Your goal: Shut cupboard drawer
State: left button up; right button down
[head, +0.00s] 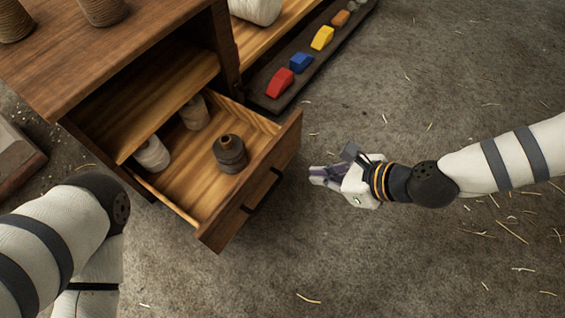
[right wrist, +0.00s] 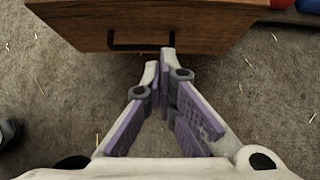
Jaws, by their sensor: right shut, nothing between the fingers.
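The cupboard drawer (head: 251,182) is pulled well out of the wooden cupboard (head: 110,45). Its front has a dark bar handle (head: 262,192). Inside lie a dark bottle-like spool (head: 230,154) and two pale spools (head: 152,154). My right gripper (head: 316,176) is shut and empty, just right of the drawer front and apart from it. In the right wrist view the drawer front (right wrist: 200,22) and its handle (right wrist: 140,46) are ahead of the closed fingertips (right wrist: 160,62). My left arm shows at the lower left, but its gripper is not in view.
Twine spools (head: 102,10) stand on the cupboard top. A dark strip (head: 262,88) with red, blue and yellow blocks lies on the floor behind the drawer. The grey floor (head: 370,260) at right is open, with straw bits.

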jog(key=b, duration=0.4)
send_near(265, 165)
notch_tip(265, 165, down, 3)
jog(key=s, duration=0.1)
jog(key=w+a, duration=0.1)
jog(key=w+a+b, duration=0.1)
jog(key=shift+w+a+f, duration=0.2)
jog(key=shift+w+a, duration=0.15)
pick_arm(q)
jog(key=shift+g, duration=0.5)
jog(key=f, duration=0.1)
jog(key=s+f, duration=0.1)
jog(key=f, duration=0.1)
jog(key=shift+s+a+f, duration=0.1)
jog(key=shift+s+f, duration=0.2)
jog(key=shift+s, duration=0.1)
